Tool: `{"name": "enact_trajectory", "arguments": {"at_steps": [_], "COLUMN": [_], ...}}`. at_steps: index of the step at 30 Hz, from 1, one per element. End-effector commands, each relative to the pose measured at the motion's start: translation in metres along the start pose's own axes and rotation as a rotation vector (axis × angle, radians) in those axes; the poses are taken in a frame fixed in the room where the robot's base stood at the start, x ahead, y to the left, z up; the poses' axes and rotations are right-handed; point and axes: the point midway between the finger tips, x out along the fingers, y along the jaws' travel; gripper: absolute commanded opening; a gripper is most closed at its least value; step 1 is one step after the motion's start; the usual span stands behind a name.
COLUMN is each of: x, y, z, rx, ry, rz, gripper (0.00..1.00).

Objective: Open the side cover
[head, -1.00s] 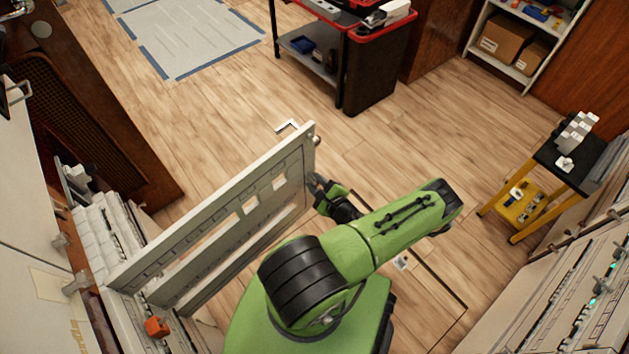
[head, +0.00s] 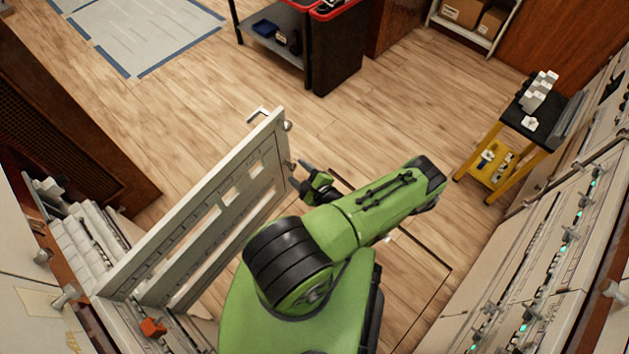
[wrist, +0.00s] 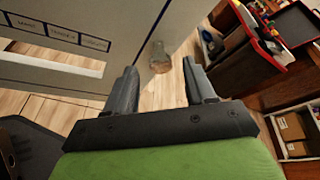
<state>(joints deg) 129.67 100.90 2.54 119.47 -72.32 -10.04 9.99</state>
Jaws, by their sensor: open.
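The side cover (head: 205,215) is a pale grey panel with several rectangular slots, standing swung out from the breaker cabinet at the left in the head view. It also fills the upper left of the wrist view (wrist: 75,75), showing dark labels. A round knob (head: 287,126) is near its free edge; it shows between the finger directions in the wrist view (wrist: 160,57). My gripper (head: 298,173) is beside the cover's free edge, on its right side. In the wrist view my gripper (wrist: 164,85) has its fingers apart with nothing between them, short of the knob.
Exposed breaker rows (head: 85,235) and an orange piece (head: 152,327) lie behind and below the cover. A yellow-framed cart (head: 510,140) stands right, near another breaker panel (head: 550,260). A black-and-red cart (head: 335,50) stands at the back. Wooden floor between is clear.

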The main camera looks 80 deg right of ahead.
Motion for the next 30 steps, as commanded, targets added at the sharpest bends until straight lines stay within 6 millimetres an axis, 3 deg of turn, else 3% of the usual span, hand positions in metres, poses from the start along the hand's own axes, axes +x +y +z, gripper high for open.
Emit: {"name": "enact_trajectory", "arguments": {"at_steps": [1, 6, 12, 17, 30], "x": [-0.017, -0.066, -0.11, -0.122, -0.122], "y": [-0.004, -0.004, -0.003, -0.001, -0.001], "z": [0.004, 0.003, 0.002, 0.002, 0.001], "rx": [0.005, 0.002, 0.0, 0.0, 0.001], "ry": [0.005, 0.005, 0.002, 0.0, -0.001], "rz": [-0.002, -0.003, -0.003, -0.002, -0.001], "gripper": [0.55, 0.55, 0.55, 0.55, 0.55]}}
